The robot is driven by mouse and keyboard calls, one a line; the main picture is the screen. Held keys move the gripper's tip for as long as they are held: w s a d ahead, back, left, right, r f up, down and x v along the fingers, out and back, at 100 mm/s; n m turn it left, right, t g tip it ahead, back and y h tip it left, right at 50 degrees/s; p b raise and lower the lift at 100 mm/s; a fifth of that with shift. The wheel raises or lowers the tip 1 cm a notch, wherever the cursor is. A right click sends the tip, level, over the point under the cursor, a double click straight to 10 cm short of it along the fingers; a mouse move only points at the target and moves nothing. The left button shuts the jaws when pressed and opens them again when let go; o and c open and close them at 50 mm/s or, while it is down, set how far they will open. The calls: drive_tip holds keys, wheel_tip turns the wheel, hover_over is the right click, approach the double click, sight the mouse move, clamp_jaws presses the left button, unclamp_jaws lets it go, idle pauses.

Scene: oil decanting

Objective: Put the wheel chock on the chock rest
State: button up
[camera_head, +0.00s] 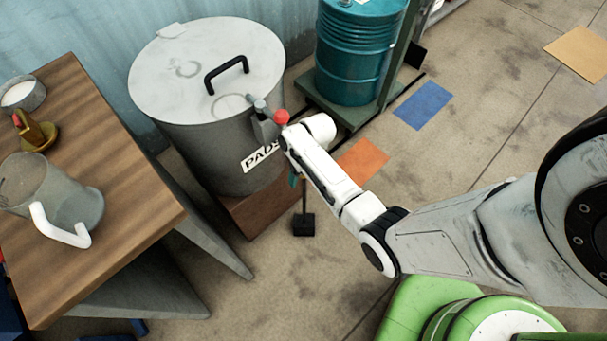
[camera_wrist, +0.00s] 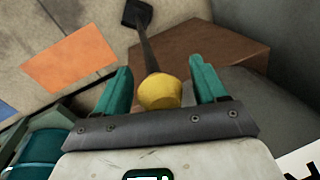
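The wheel chock seems to be the black block (camera_head: 303,224) with a thin upright dark rod, low beside the brown plinth. In the wrist view the block (camera_wrist: 137,13) is at the top, and its rod runs down to a yellow knob (camera_wrist: 158,92). My gripper (camera_wrist: 160,85) has its teal fingers on both sides of the knob, with narrow gaps showing, so it looks open around it. In the head view my gripper (camera_head: 294,181) is mostly hidden by my wrist. No chock rest is clearly recognisable; flat orange (camera_head: 362,160) and blue (camera_head: 423,105) patches lie on the floor.
A grey lidded drum (camera_head: 200,135) stands on the brown plinth (camera_head: 256,208), close to my wrist. A teal barrel (camera_head: 352,60) stands on a green base behind. A wooden table (camera_head: 115,165) with a jug (camera_head: 50,190) is at left. Floor right of the block is clear.

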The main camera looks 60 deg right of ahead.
drive_tip(key=r+p, duration=0.1)
drive_tip(key=r, duration=0.3)
drive_tip(key=d+r+p, duration=0.1)
drive_tip(key=r, duration=0.3)
drive_tip(key=s+d+r+p, duration=0.1)
drive_tip(key=r, duration=0.3)
